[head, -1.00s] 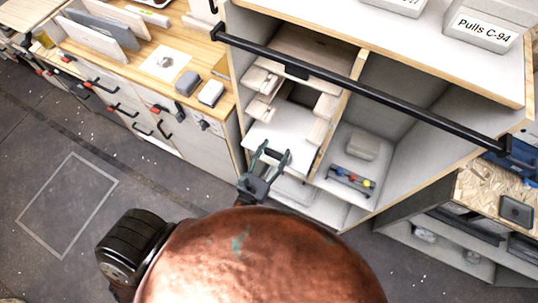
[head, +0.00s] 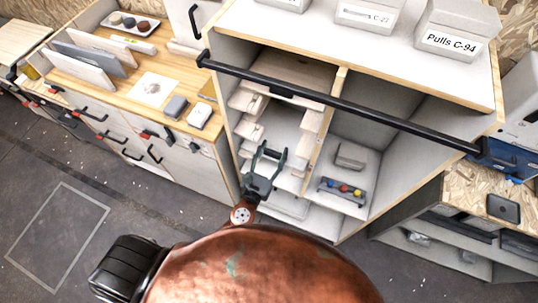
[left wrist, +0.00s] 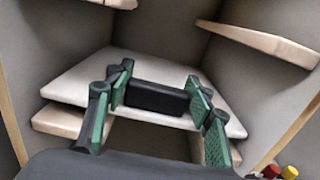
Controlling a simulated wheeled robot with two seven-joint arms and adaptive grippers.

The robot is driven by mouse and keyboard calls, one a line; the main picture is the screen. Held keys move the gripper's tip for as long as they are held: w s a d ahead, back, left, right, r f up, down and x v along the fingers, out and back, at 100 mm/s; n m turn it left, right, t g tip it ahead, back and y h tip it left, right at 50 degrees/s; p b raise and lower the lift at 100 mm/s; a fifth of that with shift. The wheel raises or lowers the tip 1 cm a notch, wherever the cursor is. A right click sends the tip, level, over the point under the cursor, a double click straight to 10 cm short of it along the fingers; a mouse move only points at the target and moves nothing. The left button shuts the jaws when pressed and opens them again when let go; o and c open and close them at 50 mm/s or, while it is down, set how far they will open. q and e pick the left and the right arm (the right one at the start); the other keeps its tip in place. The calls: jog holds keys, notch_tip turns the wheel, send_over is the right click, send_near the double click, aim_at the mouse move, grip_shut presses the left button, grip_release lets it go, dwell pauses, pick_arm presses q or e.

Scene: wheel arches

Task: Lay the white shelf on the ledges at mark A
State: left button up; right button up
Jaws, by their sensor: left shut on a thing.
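The white shelf (left wrist: 150,72) is inside the left bay of the cabinet, and its pale top also shows in the head view (head: 284,122). My left gripper (head: 270,154) is in the bay's opening, in front of the shelf. In the left wrist view its green-padded fingers (left wrist: 158,97) are shut on the shelf's front, with a dark block between them. Pale wooden ledges line the bay: a lower left ledge (left wrist: 58,122) is just under the shelf, and an upper right ledge (left wrist: 262,42) is above it. I cannot read mark A. My right gripper is not in view.
A black bar (head: 335,103) crosses the cabinet front above the gripper. A divider (head: 322,135) separates the right bay, which holds a grey box (head: 351,156) and a rack with coloured knobs (head: 344,191). A wooden counter (head: 150,62) stands on the left.

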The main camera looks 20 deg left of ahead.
aim_at(279, 143)
pick_arm(q)
jog(key=shift+w+r, duration=0.1)
jog(key=shift+w, duration=1.25)
jog(key=shift+w+d, duration=0.1)
jog(key=shift+w, duration=1.45)
jog(key=shift+f+b, duration=0.65)
jog(key=shift+f, duration=0.45)
jog(key=o, duration=1.5)
jog(key=shift+s, duration=0.1)
jog(key=shift+o, duration=0.4)
jog(key=shift+f, duration=0.1)
